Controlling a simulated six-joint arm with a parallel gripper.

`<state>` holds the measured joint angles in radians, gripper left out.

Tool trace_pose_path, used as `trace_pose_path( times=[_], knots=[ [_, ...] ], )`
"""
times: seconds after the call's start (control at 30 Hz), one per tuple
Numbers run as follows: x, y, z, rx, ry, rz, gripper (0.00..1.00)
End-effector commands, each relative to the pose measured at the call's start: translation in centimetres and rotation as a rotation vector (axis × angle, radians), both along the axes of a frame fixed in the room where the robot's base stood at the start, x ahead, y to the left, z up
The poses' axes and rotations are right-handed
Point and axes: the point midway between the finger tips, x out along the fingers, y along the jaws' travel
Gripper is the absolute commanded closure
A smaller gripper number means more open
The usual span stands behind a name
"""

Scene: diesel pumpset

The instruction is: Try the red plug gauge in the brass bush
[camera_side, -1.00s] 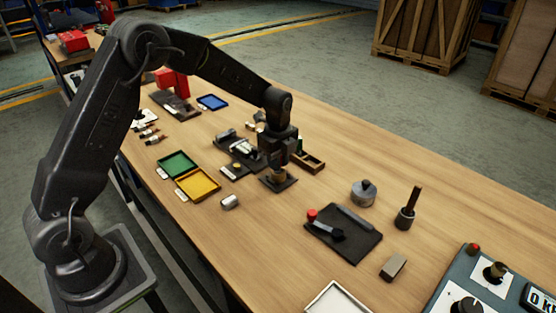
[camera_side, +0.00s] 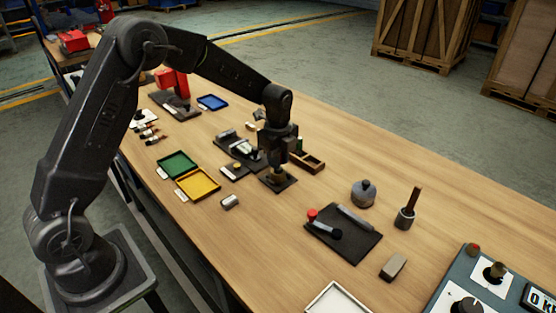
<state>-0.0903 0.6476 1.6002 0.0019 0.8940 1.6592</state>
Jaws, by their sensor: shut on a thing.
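The brass bush (camera_side: 277,177) stands on a small dark square plate (camera_side: 289,185) near the middle of the bench. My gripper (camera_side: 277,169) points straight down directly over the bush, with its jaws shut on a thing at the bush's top. The jaws hide nearly all of what they hold; it appears to be the red plug gauge, but its colour does not show. I cannot tell how deep it sits in the bush.
A wooden box (camera_side: 315,164) is close behind to the right, with a green item near it. A dark mat (camera_side: 360,247) with a red-knobbed tool lies in front right. Yellow (camera_side: 198,184) and green (camera_side: 178,165) trays lie left.

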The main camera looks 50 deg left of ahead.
Motion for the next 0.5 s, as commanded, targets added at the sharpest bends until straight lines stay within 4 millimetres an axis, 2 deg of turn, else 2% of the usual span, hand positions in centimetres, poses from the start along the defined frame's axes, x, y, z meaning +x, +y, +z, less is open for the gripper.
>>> trace_pose_path(
  times=[0.5],
  knots=[
    [0.0, 0.0, 1.5, 0.0, -0.002, 0.0, 1.0]
  ],
)
